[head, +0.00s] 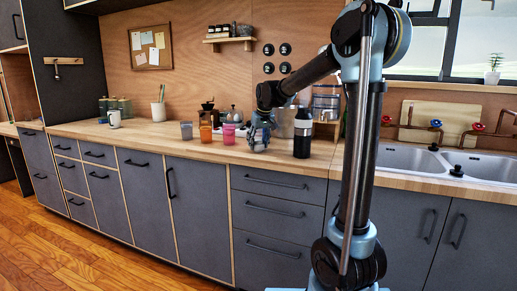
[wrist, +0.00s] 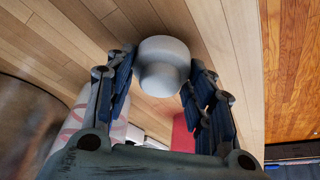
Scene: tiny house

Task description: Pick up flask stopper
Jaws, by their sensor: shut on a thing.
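The flask stopper (wrist: 163,65), a pale grey rounded piece with a narrower lower part, is between the two fingers in the wrist view. My gripper (wrist: 160,84) is shut on it, with a dark blue pad on each side. In the head view my gripper (head: 259,142) hangs low over the wooden counter, left of the black bottle. The stopper cannot be made out there. The wrist view does not clearly show whether the stopper touches the counter.
A black bottle (head: 302,133) stands close on the right of my gripper. Pink (head: 229,133), orange (head: 206,128) and grey (head: 186,130) cups stand to the left on the wooden counter (head: 150,134). The sink (head: 410,158) lies to the right.

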